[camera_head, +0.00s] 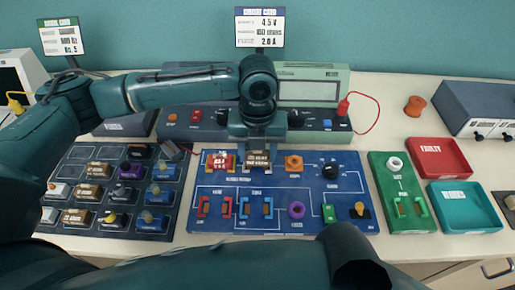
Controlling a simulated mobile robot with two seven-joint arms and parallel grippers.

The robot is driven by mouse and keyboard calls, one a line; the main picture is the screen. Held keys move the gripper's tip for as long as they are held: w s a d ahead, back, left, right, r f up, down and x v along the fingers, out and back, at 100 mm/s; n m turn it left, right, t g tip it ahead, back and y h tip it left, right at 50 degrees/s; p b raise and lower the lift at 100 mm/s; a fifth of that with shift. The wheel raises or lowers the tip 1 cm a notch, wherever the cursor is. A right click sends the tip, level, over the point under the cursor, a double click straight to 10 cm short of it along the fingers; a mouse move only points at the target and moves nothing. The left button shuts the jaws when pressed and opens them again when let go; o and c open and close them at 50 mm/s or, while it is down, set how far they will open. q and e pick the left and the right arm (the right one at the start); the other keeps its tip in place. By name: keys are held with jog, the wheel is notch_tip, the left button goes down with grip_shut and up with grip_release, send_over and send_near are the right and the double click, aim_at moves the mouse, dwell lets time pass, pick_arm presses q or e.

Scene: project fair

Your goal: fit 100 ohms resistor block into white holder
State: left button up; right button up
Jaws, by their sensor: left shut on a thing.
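My left gripper (258,146) is over the upper middle of the blue circuit board (340,193). It is shut on a brown resistor block (258,161) with a pale label that is too small to read. The block is at the board's surface or just above it; I cannot tell whether it is seated. A white holder cannot be made out under the block and fingers. A red-labelled block (220,161) sits just left of it on the board. My right gripper is not in view.
A dark tray (67,158) at left holds several blocks. An orange holder (293,163) and black knob (330,169) lie right of my gripper. A green board (383,170), red tray (440,159) and teal tray (465,207) stand at right. A sign (260,27) stands behind.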

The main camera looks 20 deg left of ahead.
pick_arm(q)
jog(key=shift+p, duration=0.55)
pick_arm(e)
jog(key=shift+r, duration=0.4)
pick_arm(q)
jog(key=shift+f, duration=0.55)
dwell(1.0)
jog(key=o, duration=1.5)
